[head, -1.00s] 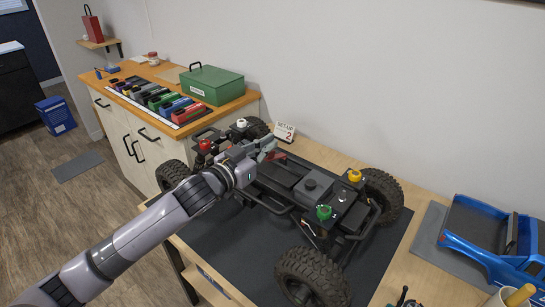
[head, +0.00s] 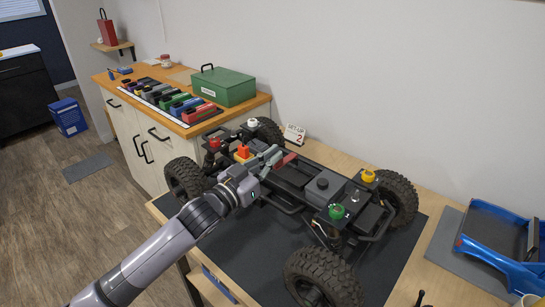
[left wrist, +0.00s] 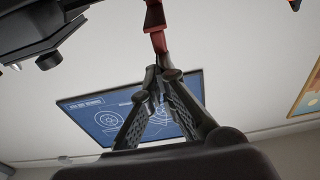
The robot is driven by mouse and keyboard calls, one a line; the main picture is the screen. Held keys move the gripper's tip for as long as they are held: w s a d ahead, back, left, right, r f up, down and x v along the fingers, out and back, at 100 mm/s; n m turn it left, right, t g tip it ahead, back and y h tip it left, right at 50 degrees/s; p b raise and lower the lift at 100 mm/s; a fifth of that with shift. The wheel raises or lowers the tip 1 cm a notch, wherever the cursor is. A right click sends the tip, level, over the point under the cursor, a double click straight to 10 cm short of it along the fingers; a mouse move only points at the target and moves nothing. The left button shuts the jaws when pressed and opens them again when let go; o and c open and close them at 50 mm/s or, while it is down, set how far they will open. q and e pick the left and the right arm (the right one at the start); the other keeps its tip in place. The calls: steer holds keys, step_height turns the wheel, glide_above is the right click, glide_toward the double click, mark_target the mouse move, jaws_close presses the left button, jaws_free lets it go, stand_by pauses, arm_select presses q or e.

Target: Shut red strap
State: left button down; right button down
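The RC crawler (head: 290,185) stands on a dark mat on the bench. The red strap (head: 286,160) shows as a short dark red band over the crawler's middle, just beyond my left fingertips. In the left wrist view, the strap (left wrist: 155,27) hangs above the fingers and its lower end runs down to the tips. My left gripper (head: 273,156) reaches in from the left over the crawler's near side. In the wrist view its fingers (left wrist: 161,73) converge to a narrow point at the strap's end. They look shut on it, though the exact contact is small. My right gripper is out of view.
A cabinet with batteries and a green box (head: 222,86) stands behind left.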

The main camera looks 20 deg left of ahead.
arm_select(q)
steer(key=shift+f, duration=0.1)
